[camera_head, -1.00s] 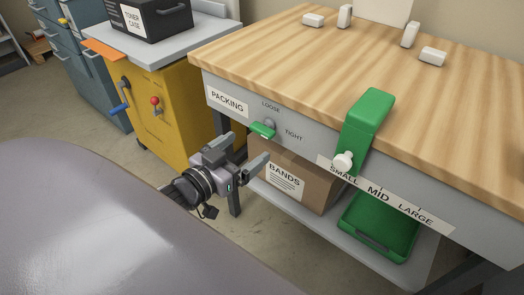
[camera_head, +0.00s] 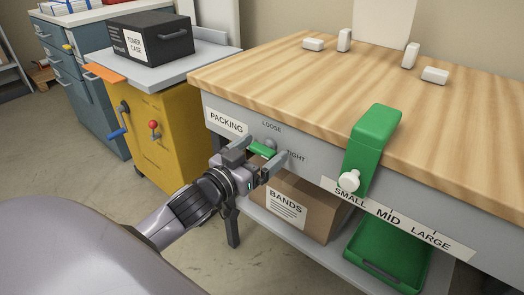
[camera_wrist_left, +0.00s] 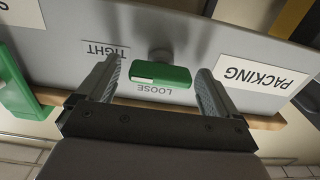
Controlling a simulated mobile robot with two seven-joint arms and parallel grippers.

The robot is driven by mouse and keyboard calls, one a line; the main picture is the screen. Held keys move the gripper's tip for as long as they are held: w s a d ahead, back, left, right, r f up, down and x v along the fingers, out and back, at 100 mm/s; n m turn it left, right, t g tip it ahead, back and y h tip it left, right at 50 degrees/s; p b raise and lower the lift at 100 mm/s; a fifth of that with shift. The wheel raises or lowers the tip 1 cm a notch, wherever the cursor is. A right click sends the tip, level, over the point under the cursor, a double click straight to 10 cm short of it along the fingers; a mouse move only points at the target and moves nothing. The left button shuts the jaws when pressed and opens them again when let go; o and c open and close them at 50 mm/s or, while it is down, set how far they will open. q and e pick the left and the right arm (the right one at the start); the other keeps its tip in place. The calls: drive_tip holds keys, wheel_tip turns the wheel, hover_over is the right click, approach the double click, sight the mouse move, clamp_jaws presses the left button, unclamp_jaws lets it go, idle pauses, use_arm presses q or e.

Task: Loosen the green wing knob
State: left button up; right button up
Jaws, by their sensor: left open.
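The green wing knob (camera_head: 263,150) is on the grey front panel of the packing bench, between the LOOSE and TIGHT labels. In the head view its bar is partly hidden by my left gripper (camera_head: 265,163). In the left wrist view the green knob (camera_wrist_left: 161,75) shows between the two open fingers of my left gripper (camera_wrist_left: 157,85), with a gap on each side. I cannot tell whether the fingertips reach past the bar. My right gripper is not in view.
A green stop (camera_head: 372,140) with a white knob (camera_head: 349,181) hangs on the bench edge above a SMALL, MID, LARGE scale (camera_head: 398,219). A BANDS box (camera_head: 310,209) and a green tray (camera_head: 374,273) are below. A yellow cabinet (camera_head: 173,120) stands left.

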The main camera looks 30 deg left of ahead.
use_arm(q)
drive_tip(key=shift+w, duration=0.45)
